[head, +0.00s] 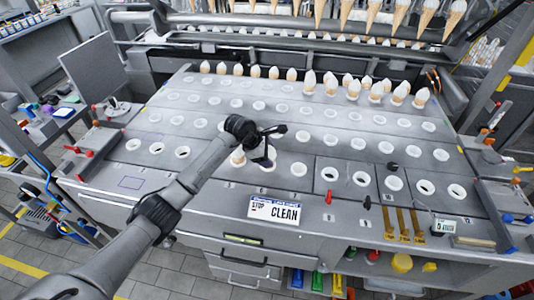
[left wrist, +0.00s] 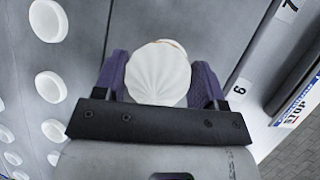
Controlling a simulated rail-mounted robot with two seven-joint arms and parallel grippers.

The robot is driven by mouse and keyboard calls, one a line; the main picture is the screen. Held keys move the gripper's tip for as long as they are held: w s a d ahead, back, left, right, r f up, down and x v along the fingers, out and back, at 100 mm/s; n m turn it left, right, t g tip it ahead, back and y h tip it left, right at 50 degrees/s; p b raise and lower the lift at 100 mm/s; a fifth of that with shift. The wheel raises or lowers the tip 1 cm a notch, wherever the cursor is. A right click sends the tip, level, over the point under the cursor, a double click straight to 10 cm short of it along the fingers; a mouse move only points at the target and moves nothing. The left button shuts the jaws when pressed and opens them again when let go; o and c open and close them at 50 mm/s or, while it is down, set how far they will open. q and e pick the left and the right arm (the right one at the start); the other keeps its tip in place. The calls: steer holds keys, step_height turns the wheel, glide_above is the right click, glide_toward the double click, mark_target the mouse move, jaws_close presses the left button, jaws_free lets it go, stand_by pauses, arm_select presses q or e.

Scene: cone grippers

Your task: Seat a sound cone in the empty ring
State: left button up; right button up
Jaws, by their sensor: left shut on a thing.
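My left gripper (head: 268,147) is low over the front row of the grey slotted deck. It is shut on a cone (left wrist: 157,73), whose white ridged top shows between the purple finger pads in the left wrist view. In the head view the fingers hide much of it, and whether it touches a ring is not clear. Several front-row rings show dark openings, such as the ring (head: 329,174) to the right and the ring (head: 182,152) to the left. My right gripper is not in view.
White-topped cones (head: 254,71) stand along the back rows, with more cones (head: 455,15) hanging from a rack above. A CLEAN sign (head: 275,210) is on the front edge. A small black knob (head: 392,166) and a red piece (head: 328,197) stand to the right.

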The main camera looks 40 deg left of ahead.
arm_select(q)
steer(key=o, duration=0.8)
steer(key=shift+c, duration=0.2)
steer(key=p+v, duration=0.1)
steer(key=v, duration=1.3)
steer(key=shift+f, duration=0.1)
